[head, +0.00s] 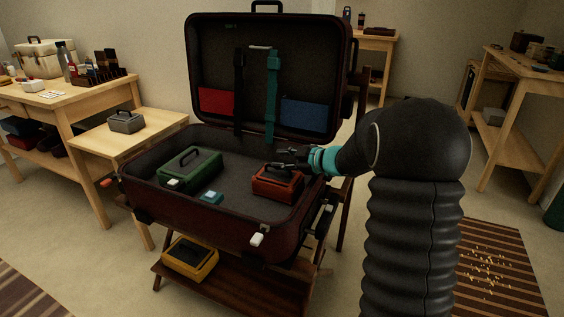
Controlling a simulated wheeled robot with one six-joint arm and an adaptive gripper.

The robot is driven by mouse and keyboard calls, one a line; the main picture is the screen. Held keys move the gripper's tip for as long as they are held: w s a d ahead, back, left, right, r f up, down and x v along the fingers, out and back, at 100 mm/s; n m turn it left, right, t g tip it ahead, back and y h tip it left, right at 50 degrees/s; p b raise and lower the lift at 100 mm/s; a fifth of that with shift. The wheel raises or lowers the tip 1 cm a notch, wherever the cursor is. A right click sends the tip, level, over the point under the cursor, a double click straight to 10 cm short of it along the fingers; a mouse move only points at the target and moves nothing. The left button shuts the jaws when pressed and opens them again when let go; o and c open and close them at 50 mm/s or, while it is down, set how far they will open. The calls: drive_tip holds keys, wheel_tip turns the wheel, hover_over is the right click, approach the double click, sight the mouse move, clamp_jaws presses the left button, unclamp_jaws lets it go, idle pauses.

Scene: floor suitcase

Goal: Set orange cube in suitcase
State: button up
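The open suitcase (192,212) stands on a wooden rack, its lid upright at the back. A small orange block (105,183) shows just outside the suitcase's left corner; it is too small to tell what it rests on. My gripper (284,160) reaches in from the right over the suitcase, at the top of a red-orange box with a handle (276,186). The dark fingers blend with the box handle, so I cannot tell whether they touch it or how far apart they are. No orange cube is clearly visible between the fingers.
A green box (190,172), a teal block (211,198) and a small white block (173,183) are in the suitcase. A white block (257,239) is at its front edge. A side table (125,147) with a grey box stands left. A yellow box (190,260) sits below.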

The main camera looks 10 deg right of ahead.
drive_tip(key=v, duration=1.2)
wheel_tip(320, 180, up, 9)
drive_tip(key=m+t+h, duration=0.4)
drive_tip(key=m+h, duration=0.1)
drive_tip(key=h, duration=0.2)
drive_tip(key=s+d+r+m+g+h, duration=0.1)
drive_tip(key=s+d+m+h, duration=0.1)
drive_tip(key=s+m+h, duration=0.5)
drive_tip(key=s+a+f+m+g+y, duration=0.1)
drive_tip(key=s+a+f+g, duration=0.1)
drive_tip(key=s, duration=0.6)
drive_tip(key=s+a+f+m+g+y, duration=0.1)
drive_tip(key=s+a+f+g+y, duration=0.1)
drive_tip(key=s+a+f, duration=0.3)
drive_tip(key=s+a+f+m+g+y, duration=0.1)
drive_tip(key=s+a+f+g, duration=0.2)
drive_tip(key=s, duration=1)
drive_tip(key=shift+a+f+g+y, duration=0.3)
drive_tip(key=shift+a+f+g, duration=0.05)
drive_tip(key=shift+g, duration=0.25)
